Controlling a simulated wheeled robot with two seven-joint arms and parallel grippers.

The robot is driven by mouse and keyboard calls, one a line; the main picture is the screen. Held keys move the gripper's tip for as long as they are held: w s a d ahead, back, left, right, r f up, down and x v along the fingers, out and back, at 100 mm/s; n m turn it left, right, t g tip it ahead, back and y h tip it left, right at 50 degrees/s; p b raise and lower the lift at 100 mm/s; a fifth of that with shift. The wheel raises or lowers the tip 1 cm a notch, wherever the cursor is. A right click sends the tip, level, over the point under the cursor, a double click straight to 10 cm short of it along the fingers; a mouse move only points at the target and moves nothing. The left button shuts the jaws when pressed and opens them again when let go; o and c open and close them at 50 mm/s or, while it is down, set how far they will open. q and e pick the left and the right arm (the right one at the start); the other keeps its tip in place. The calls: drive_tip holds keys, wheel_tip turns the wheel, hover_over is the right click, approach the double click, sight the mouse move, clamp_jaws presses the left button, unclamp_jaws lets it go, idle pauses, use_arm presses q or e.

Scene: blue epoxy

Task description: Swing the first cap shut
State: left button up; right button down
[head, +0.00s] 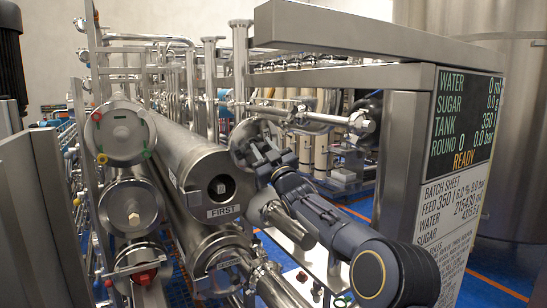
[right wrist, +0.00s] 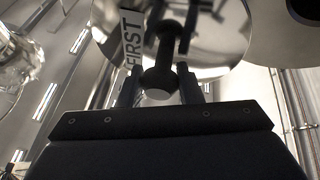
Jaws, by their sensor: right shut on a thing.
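The first cap is a round shiny metal disc (head: 240,138), standing swung out at the upper right of its tube. It also shows in the right wrist view (right wrist: 222,30), with a FIRST label and a dark knob (right wrist: 158,80). My right gripper (head: 262,156) is in front of the disc, its fingers shut on the knob; the gripper hides much of the disc in the head view. The first tube (head: 185,150) has an open dark mouth with a pale plug inside, and a FIRST label (head: 223,211) below it. My left gripper is not in view.
Other tubes with closed round ends (head: 122,135) stand left of the first tube. Steel pipes and a clamp (head: 362,122) run behind and right of my right arm. A steel frame carries a display board (head: 465,120) at the right.

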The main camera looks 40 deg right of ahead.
drive_tip(key=a+f+n+y, duration=0.1)
drive_tip(key=a+n+y, duration=0.1)
drive_tip(key=n, duration=0.1)
drive_tip(key=a+f+n+y+b, duration=0.1)
drive_tip(key=a+n+y, duration=0.1)
drive_tip(key=n, duration=0.2)
drive_tip(key=a+f+n+y, duration=0.1)
drive_tip(key=a+n+y, duration=0.1)
drive_tip(key=n, duration=0.1)
drive_tip(key=shift+w+a+f+g+b, duration=0.2)
drive_tip(key=shift+w+a+g+b, duration=0.1)
drive_tip(key=shift+w+g+b, duration=0.1)
drive_tip(key=a+f+n+g+y, duration=0.3)
drive_tip(key=f+n, duration=0.6)
drive_tip(key=n, duration=0.3)
drive_tip(key=shift+w+a+f+g, duration=0.25)
drive_tip(key=shift+a+g, duration=0.25)
drive_tip(key=shift+g, duration=0.4)
drive_tip(key=shift+f, duration=0.1)
drive_tip(key=c, duration=1.3)
unclamp_jaws()
drive_tip(key=shift+c, duration=0.2)
drive_tip(key=shift+s, duration=0.1)
drive_tip(key=b+v, duration=0.1)
drive_tip(key=v, duration=0.6)
drive_tip(key=shift+s+d, duration=0.2)
drive_tip(key=shift+s, duration=0.15)
